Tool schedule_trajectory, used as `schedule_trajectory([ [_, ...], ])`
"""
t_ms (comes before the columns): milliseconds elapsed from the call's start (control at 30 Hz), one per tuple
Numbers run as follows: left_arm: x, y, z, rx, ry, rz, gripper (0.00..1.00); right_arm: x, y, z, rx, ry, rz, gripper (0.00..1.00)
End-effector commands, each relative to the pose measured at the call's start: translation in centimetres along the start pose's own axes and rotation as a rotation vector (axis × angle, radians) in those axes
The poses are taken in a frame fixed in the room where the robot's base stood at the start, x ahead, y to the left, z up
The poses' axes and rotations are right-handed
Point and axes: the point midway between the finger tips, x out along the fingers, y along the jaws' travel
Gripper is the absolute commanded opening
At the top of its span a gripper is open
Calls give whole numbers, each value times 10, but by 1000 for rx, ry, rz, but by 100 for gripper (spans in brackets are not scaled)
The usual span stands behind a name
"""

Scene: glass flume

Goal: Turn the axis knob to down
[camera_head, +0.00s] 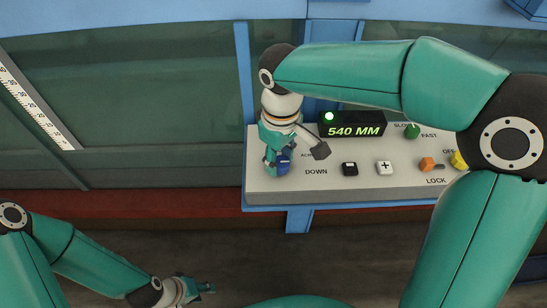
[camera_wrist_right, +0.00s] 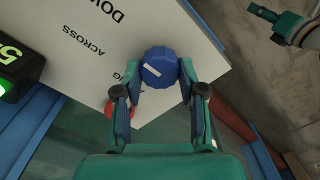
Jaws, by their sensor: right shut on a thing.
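The axis knob (camera_wrist_right: 160,66) is blue with a white pointer mark, on the pale panel's edge. The mark lies on the knob's left half in the right wrist view, slanting; I cannot tell exactly which label it points to. The labels DOWN and ACROSS are printed beside the knob; a third is partly covered. My right gripper (camera_wrist_right: 158,88) is shut on the knob, one finger at each side. In the head view my right gripper (camera_head: 276,164) hides most of the knob. My left gripper (camera_head: 203,288) is low, away from the panel; its jaw gap is unclear.
The panel (camera_head: 330,190) also carries a display (camera_head: 353,130) reading 540 MM, a black button (camera_head: 350,169), a white plus button (camera_head: 384,168), a green knob (camera_head: 412,131), an orange switch (camera_head: 427,164) and a yellow knob (camera_head: 458,160). Glass flume walls (camera_head: 150,100) stand behind.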

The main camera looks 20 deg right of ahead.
Motion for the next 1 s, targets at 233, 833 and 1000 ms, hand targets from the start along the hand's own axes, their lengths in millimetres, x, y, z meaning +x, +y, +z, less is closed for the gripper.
schedule_trajectory([
  [233,0,0,0,0,0,0,40,-4,4,-2,34,12,9,5],
  [833,0,0,0,0,0,0,40,-2,2,-1,32,6,5,65],
  [1000,0,0,0,0,0,0,40,-2,1,-1,30,4,4,65],
])
